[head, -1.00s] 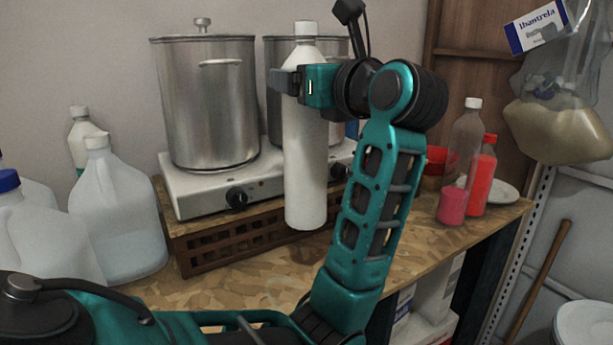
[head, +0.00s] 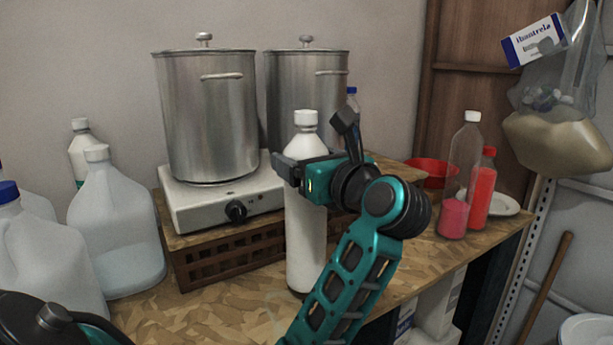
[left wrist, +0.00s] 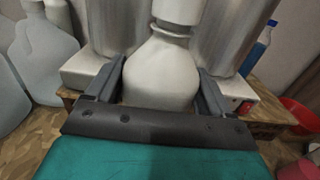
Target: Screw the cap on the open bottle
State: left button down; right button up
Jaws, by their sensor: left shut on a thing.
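A tall white bottle (head: 306,235) with a white cap (head: 306,118) on its top stands upright in front of the hot plate. Its base is at the wooden counter; I cannot tell if it rests fully on it. My left gripper (head: 292,168) is shut around the bottle just below its shoulder. In the left wrist view the bottle's shoulder (left wrist: 160,72) sits between both fingers, and the cap (left wrist: 178,10) is cut by the top edge. I cannot tell how tight the cap sits. My right gripper is not in view.
Two steel pots (head: 210,120) are behind, the front one on a white hot plate (head: 215,205) over a wooden crate (head: 230,252). Large jugs (head: 115,230) stand left. A bottle with pink liquid (head: 457,185), a red bottle (head: 481,190) and a red bowl (head: 432,172) are right.

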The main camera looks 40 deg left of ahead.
pick_arm(q)
notch_tip(320, 180, down, 2)
jog(key=shift+f, duration=0.35)
jog(key=shift+f, duration=0.15)
grip_release()
jog(key=b+v, duration=0.2)
jog(key=v, duration=1)
jog(key=shift+r, duration=0.2)
